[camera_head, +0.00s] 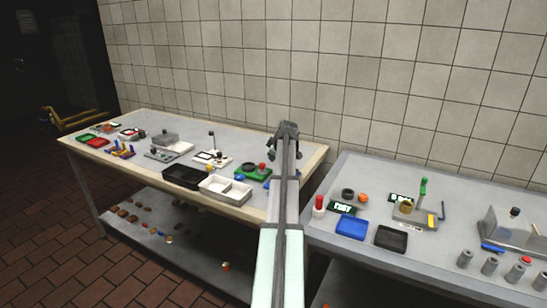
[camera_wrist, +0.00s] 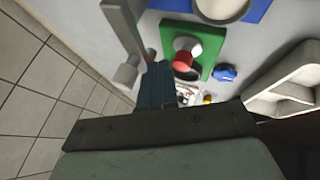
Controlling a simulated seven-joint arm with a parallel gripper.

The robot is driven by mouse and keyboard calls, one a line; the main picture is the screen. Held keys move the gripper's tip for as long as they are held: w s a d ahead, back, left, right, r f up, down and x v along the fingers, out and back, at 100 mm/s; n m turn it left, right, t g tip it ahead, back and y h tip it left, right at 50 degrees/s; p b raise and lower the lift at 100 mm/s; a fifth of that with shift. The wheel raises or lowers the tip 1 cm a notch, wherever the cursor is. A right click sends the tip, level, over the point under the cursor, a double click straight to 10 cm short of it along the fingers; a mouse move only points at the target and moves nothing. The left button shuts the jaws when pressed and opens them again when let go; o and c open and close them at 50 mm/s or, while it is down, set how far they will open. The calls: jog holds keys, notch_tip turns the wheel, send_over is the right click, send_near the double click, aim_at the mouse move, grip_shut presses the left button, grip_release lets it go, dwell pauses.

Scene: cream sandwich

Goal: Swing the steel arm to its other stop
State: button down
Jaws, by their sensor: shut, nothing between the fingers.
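A flat grey bar (camera_wrist: 122,22), which looks like the steel arm, runs down from the top of the wrist view. Its lower end is close beside the tips of my gripper (camera_wrist: 157,72); I cannot tell whether they touch. A short grey post (camera_wrist: 126,74), possibly a stop, stands left of the tips. My gripper is shut and empty, pointing down over the right end of the left table. In the head view my gripper (camera_head: 273,153) and my arm hide the bar and its mount.
A green board (camera_wrist: 210,35) with a red-and-white part and dark ring lies right of the bar. A blue base (camera_wrist: 256,8), blue piece (camera_wrist: 226,73) and pale tray (camera_wrist: 285,90) are nearby. The tiled wall (camera_head: 230,60) stands behind; a second table (camera_head: 370,175) is right.

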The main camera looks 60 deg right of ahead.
dwell(0.4)
jog(key=s+a+r, duration=0.3)
jog(key=a+r, duration=0.5)
jog(key=shift+s+a, duration=0.35)
